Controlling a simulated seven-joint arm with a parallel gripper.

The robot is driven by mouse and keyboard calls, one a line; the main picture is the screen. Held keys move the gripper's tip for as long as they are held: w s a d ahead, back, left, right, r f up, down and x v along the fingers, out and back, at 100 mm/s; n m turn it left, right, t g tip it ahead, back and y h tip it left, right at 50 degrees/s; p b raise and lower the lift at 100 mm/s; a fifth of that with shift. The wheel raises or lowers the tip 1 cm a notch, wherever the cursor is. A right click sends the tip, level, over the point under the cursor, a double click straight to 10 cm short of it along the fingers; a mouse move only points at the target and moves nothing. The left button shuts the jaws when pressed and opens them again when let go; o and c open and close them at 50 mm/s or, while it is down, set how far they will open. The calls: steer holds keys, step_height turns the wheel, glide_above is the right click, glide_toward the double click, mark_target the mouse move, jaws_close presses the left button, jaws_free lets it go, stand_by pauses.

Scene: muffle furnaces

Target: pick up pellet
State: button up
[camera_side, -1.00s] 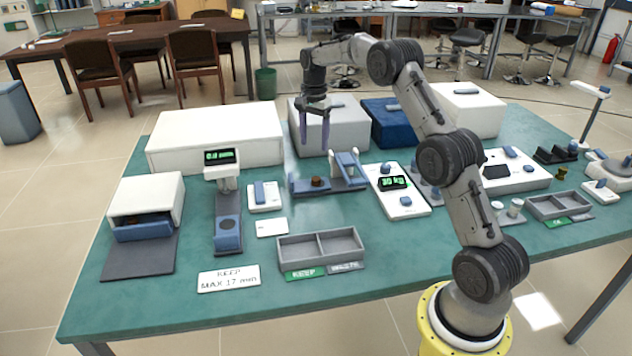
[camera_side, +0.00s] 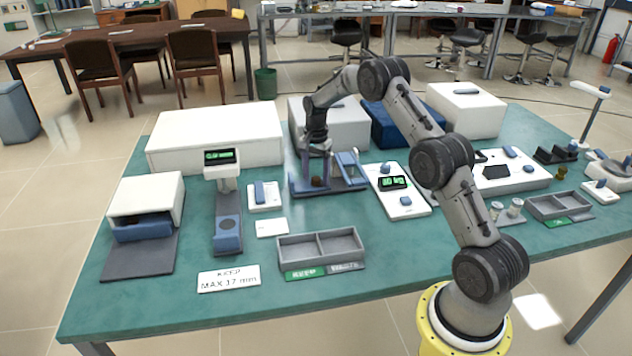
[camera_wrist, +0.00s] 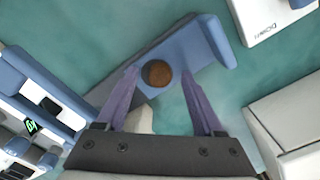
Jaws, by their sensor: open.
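The pellet (camera_wrist: 157,73) is a small brown round piece on the blue-grey base of a small press-like fixture (camera_wrist: 205,45). In the side view the pellet (camera_side: 316,181) shows as a dark spot on that fixture (camera_side: 345,184), partly behind my fingers. My gripper (camera_side: 316,168) points down over the pellet. In the wrist view my gripper (camera_wrist: 160,75) is open, with one purple finger on each side of the pellet and a gap on both sides. How far the fingertips are above the base is hard to tell.
The fixture's blue upright (camera_side: 350,166) stands close to the right of my gripper. A white box (camera_side: 335,122) is behind it. A two-part grey tray (camera_side: 320,246) lies in front, with a digital device (camera_side: 398,192) to the right and a small white unit (camera_side: 265,196) to the left.

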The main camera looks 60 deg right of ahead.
jaws_close()
stand_by(0.3)
